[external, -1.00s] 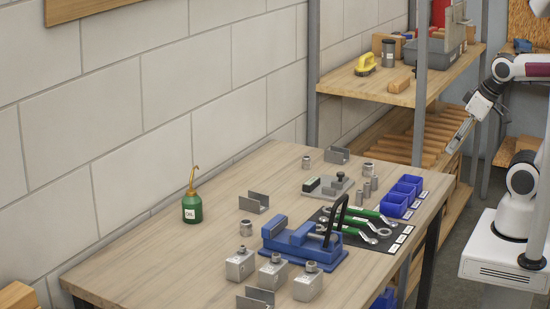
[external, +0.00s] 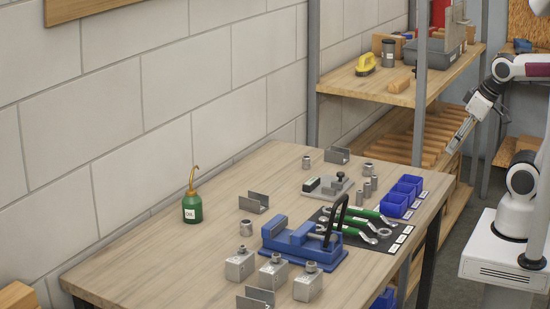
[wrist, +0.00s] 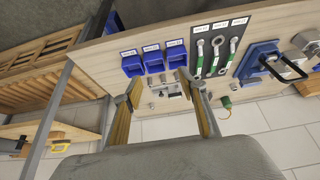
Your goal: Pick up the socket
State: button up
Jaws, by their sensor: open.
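Several small silver metal cylinders that look like sockets stand on the wooden table. Two stand close together (external: 370,186) left of the blue bins, one is behind them (external: 369,168), one is near the back edge (external: 306,162), and one is left of the blue vise (external: 246,228). I cannot tell which one the task means. My gripper (external: 452,149) is in the air beyond the table's right end, apart from all of them. In the wrist view my gripper (wrist: 161,95) has its two fingers wide apart, with nothing held between them; small metal parts show beyond, on the table.
Blue bins (external: 405,190), wrenches on a black mat (external: 385,243), and the blue vise (external: 305,245) crowd the table's right side. A grey plate fixture (external: 328,188) is beside the cylinders. A green oil can (external: 192,209) stands at left. A shelf post (external: 420,90) rises behind the table.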

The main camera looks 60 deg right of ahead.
jog(key=shift+w, duration=0.1)
jog(key=shift+c, duration=0.4)
jog(key=w+d+r+n+t+h, duration=0.1)
jog(key=w+d+r+n, duration=0.15)
jog(key=w, duration=0.35)
jog(key=w+d+r+n+t+h, duration=0.1)
jog(key=w+d+r+n, duration=0.2)
jog(key=w, duration=0.4)
jog(key=w+d+r+n+t+h, duration=0.1)
jog(key=w+d+n, duration=0.25)
jog(key=w, duration=0.25)
jog(key=n+t+y, duration=0.3)
jog(key=n+y, duration=0.6)
jog(key=n, duration=2.4)
send_over(306, 163)
jog(key=s+d, duration=0.3)
notch_tip(306, 163, down, 19)
jog(key=shift+s+d, duration=0.15)
jog(key=shift+s, duration=0.05)
jog(key=shift+t, duration=0.3)
jog(key=shift+f+m, duration=0.3)
jog(key=shift+f, duration=1.5)
